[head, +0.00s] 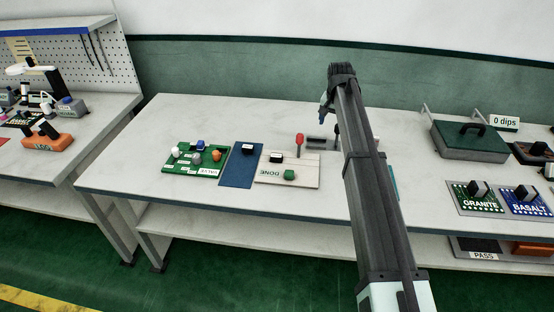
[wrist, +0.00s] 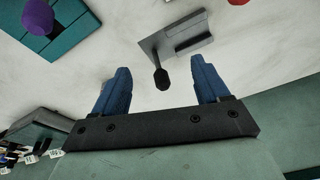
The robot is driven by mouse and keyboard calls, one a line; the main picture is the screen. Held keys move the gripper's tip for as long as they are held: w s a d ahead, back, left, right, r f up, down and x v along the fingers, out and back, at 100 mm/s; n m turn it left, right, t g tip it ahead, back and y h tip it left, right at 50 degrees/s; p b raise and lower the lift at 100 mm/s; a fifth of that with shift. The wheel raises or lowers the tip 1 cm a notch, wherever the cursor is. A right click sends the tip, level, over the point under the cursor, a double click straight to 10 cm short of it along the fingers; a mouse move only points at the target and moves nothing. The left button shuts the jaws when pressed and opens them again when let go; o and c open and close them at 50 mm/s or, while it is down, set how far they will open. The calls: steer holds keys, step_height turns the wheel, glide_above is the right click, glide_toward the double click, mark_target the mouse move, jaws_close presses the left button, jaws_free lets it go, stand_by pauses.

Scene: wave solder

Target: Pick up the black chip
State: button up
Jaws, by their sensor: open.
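A small black block (head: 248,148) with a pale top lies on the blue mat (head: 236,172). Another small dark block (head: 276,157) with a pale top sits on the cream DONE board (head: 300,181). I cannot tell which of them is the black chip. My gripper (head: 325,110) is above the back of the table, to the right of both blocks and apart from them. In the wrist view my gripper (wrist: 160,70) has its blue fingers spread with nothing held. Neither block is clearly visible there.
A grey fixture (wrist: 180,38) with a black knob (wrist: 162,79) lies on the table below the fingers. A green board (head: 182,164) with several coloured parts is left of the mat. Bare table lies behind it.

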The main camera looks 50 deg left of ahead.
steer(key=s+a+r+n+g+h, duration=0.15)
steer(key=s+a, duration=0.25)
steer(key=s, duration=0.6)
steer(key=s+a+r+n, duration=0.15)
steer(key=s+a, duration=0.25)
steer(key=s, duration=0.6)
glide_above(276, 156)
steer(key=shift+n, duration=0.3)
steer(key=f, duration=0.9)
steer(key=shift+s, duration=0.4)
steer(key=shift+w+f, duration=0.2)
steer(key=shift+f, duration=1.1)
steer(key=shift+w+f, duration=0.2)
steer(key=shift+f, duration=1.1)
jaws_close()
